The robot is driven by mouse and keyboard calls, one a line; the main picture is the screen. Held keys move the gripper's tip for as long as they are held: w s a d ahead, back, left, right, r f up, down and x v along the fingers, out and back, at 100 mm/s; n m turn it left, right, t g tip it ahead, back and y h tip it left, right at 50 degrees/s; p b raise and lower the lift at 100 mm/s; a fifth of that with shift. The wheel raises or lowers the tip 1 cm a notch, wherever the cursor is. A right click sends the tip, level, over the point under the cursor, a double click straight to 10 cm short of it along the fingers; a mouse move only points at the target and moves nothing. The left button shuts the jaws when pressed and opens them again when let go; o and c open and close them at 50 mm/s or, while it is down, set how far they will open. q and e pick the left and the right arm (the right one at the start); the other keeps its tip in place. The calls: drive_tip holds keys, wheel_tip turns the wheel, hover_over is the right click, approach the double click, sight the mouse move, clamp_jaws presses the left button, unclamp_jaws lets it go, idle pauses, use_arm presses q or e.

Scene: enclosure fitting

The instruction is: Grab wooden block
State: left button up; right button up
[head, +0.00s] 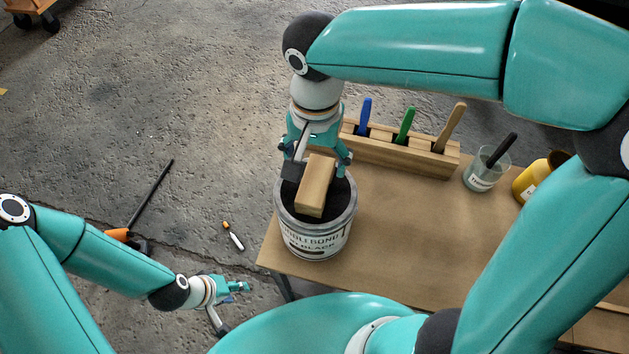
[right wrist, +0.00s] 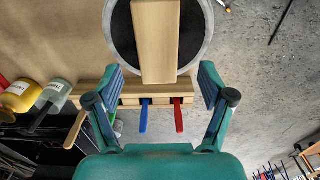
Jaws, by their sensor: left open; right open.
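A wooden block (head: 316,187) lies across the top of an open metal bucket (head: 318,240) with a dark inside, at the table's corner. In the right wrist view the block (right wrist: 155,40) runs from the top edge to between the fingertips. My right gripper (head: 318,161) is open above the bucket's far side, at the block's far end. In the right wrist view its fingertips (right wrist: 161,78) stand apart on either side of the block's near end, with a gap on both sides. My left gripper (head: 240,287) is open and empty, low at the left, away from the block.
A wooden rack (head: 405,152) with upright handled tools stands just behind the bucket, close to my right gripper. A glass jar (head: 482,174) and a yellow bottle (head: 530,181) stand right of it. The brown tabletop (head: 400,230) is clear right of the bucket. A marker (head: 234,236) lies on the floor.

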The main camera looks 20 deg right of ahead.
sight(316, 179)
drive_tip(key=shift+s+f+p, duration=0.15)
drive_tip(key=shift+f, duration=1.3)
drive_tip(key=shift+s+f+p, duration=0.15)
drive_tip(key=shift+f, duration=1.25)
drive_tip(key=c, duration=1.3)
drive_tip(key=shift+r, duration=0.1)
